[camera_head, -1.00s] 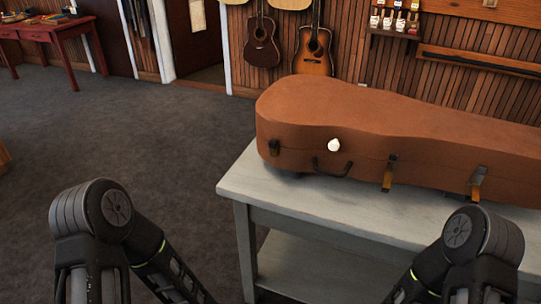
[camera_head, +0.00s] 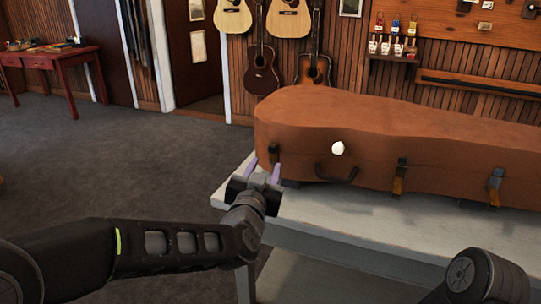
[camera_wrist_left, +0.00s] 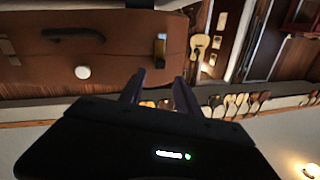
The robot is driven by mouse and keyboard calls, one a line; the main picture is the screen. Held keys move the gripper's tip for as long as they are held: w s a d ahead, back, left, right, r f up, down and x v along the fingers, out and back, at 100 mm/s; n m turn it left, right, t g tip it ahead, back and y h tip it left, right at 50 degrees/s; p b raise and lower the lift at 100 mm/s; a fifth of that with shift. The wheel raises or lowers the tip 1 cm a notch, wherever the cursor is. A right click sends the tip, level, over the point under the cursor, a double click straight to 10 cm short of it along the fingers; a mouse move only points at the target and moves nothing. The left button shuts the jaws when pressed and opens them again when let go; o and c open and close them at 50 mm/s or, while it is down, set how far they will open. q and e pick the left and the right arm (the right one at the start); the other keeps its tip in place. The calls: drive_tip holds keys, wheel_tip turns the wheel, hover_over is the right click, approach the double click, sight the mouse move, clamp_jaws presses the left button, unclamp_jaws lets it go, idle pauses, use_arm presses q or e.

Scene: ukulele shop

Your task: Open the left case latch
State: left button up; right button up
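A brown instrument case (camera_head: 390,135) lies closed on a pale grey table (camera_head: 325,215). Its left latch (camera_head: 273,153) is a small dark metal clasp at the left end of the front side; it also shows in the left wrist view (camera_wrist_left: 160,48). My left gripper (camera_head: 263,168) is just in front of and below this latch, with two purplish fingers apart and nothing between them. In the left wrist view the fingers (camera_wrist_left: 160,88) point toward the latch, which appears between their lines. Whether they touch the case is unclear. My right gripper is out of view.
The case front also carries a dark handle (camera_head: 338,173), a round white tag (camera_head: 337,148) and two more latches, a middle one (camera_head: 399,177) and a right one (camera_head: 494,188). A red table (camera_head: 50,62) stands far left. The floor at left is clear.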

sight(272, 151)
use_arm(q)
drive_tip(key=w, duration=0.5)
drive_tip(key=w+d, duration=0.1)
drive_tip(key=w, duration=0.1)
drive_tip(key=shift+w+f, duration=0.1)
drive_tip(key=shift+w, duration=0.25)
drive_tip(key=shift+c, duration=0.6)
clamp_jaws()
